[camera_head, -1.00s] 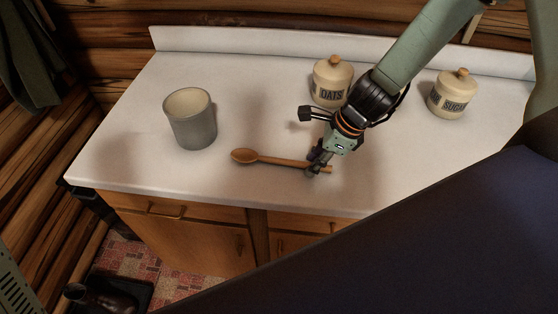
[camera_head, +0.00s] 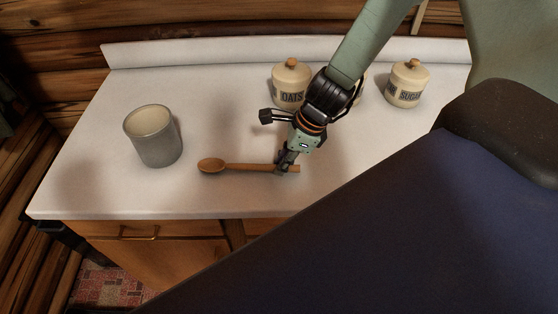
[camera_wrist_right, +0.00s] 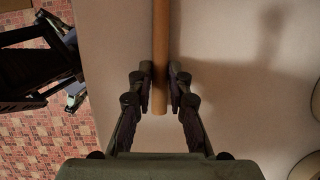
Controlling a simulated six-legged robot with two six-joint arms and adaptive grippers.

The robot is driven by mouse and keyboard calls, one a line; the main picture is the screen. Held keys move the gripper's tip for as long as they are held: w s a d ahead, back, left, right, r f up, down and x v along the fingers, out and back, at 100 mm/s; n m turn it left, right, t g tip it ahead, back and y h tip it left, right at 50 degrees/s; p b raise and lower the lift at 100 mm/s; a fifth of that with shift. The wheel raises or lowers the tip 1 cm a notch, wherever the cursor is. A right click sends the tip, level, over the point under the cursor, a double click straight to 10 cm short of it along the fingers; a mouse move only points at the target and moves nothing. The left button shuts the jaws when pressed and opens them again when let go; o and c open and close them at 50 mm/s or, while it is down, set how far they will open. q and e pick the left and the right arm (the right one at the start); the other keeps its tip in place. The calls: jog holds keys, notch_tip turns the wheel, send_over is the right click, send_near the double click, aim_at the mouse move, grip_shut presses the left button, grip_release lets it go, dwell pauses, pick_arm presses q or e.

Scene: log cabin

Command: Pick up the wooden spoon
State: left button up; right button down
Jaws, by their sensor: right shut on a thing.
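The wooden spoon (camera_head: 238,167) is brown, with its bowl to the left and its handle to the right, near the front of the white counter. My right gripper (camera_head: 286,166) is shut on the handle near its right end. In the right wrist view the handle (camera_wrist_right: 160,50) runs up between the two fingers of my right gripper (camera_wrist_right: 160,88), and its end pokes a little past them. The spoon is at or very close to the counter top; I cannot tell whether it touches. My left gripper is not in the head view.
A grey cup (camera_head: 155,140) stands left of the spoon on the white counter (camera_head: 215,110). An oats jar (camera_head: 291,86) and a sugar jar (camera_head: 407,85) stand at the back. Another jar is mostly hidden behind my right arm. Wooden drawers (camera_head: 165,250) are below the front edge.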

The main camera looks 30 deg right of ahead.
notch_tip(320, 180, up, 10)
jog(key=p, duration=0.8)
jog(key=shift+f+p, duration=0.25)
jog(key=shift+p, duration=0.15)
jog(key=shift+s+f, duration=0.1)
jog(key=shift+f, duration=0.05)
